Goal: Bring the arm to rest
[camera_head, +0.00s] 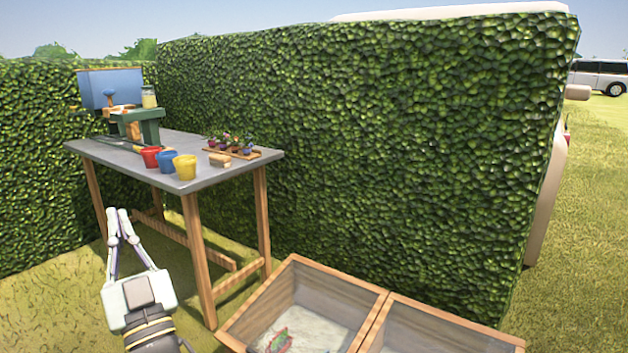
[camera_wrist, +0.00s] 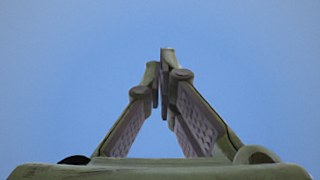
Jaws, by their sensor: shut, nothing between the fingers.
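My gripper (camera_head: 119,213) is at the lower left of the head view, in front of the table and apart from it. Its fingers point up and come together at the tips. In the wrist view my gripper (camera_wrist: 164,62) is shut and empty, with only plain blue sky behind it.
A grey-topped wooden table (camera_head: 140,161) stands behind my gripper, with red, blue and yellow pots (camera_head: 185,167) and a tray of small flowers (camera_head: 258,157). Wooden-framed planter boxes (camera_head: 375,320) are at the lower right. A tall hedge (camera_head: 370,130) closes off the back.

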